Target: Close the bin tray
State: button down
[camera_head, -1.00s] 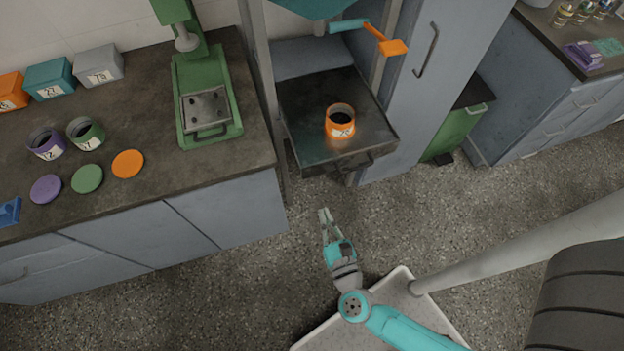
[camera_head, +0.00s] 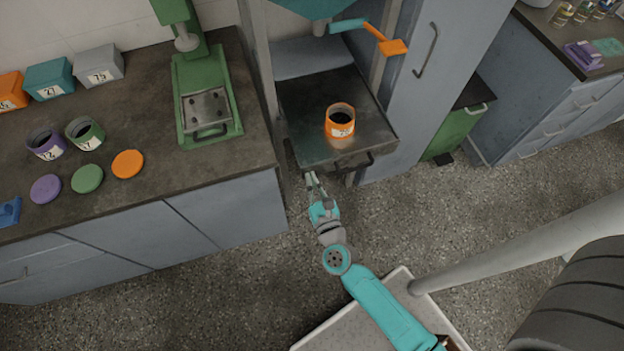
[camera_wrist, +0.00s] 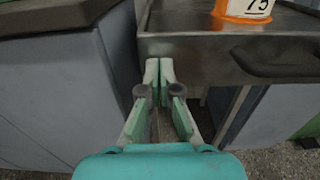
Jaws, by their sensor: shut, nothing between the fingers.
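The bin tray (camera_head: 300,112) is a dark metal drawer that sticks out from under the teal hopper. An orange jar (camera_head: 340,122) labelled 75 stands upright on it. My gripper (camera_head: 312,177) is shut and empty at the tray's front edge, near its left corner and left of the dark handle (camera_head: 355,163). In the wrist view my gripper's fingertips (camera_wrist: 159,68) are together against or just short of the tray's front face (camera_wrist: 205,62). I cannot tell whether they touch. The handle (camera_wrist: 280,65) shows to the right, clear of the fingers.
A counter (camera_head: 140,205) with jars, lids and a green press (camera_head: 205,105) stands close on the left. A blue-grey cabinet (camera_head: 425,80) stands right of the tray, with a green bin (camera_head: 455,133) beyond it. An orange-handled lever (camera_head: 385,45) hangs above the tray. Open floor lies in front.

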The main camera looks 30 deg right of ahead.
aim_at(291, 123)
jog(key=shift+w, duration=0.15)
jog(key=x, duration=2)
jog(key=shift+w+d, duration=0.1)
jog(key=shift+w, duration=0.15)
jog(key=shift+r, duration=0.1)
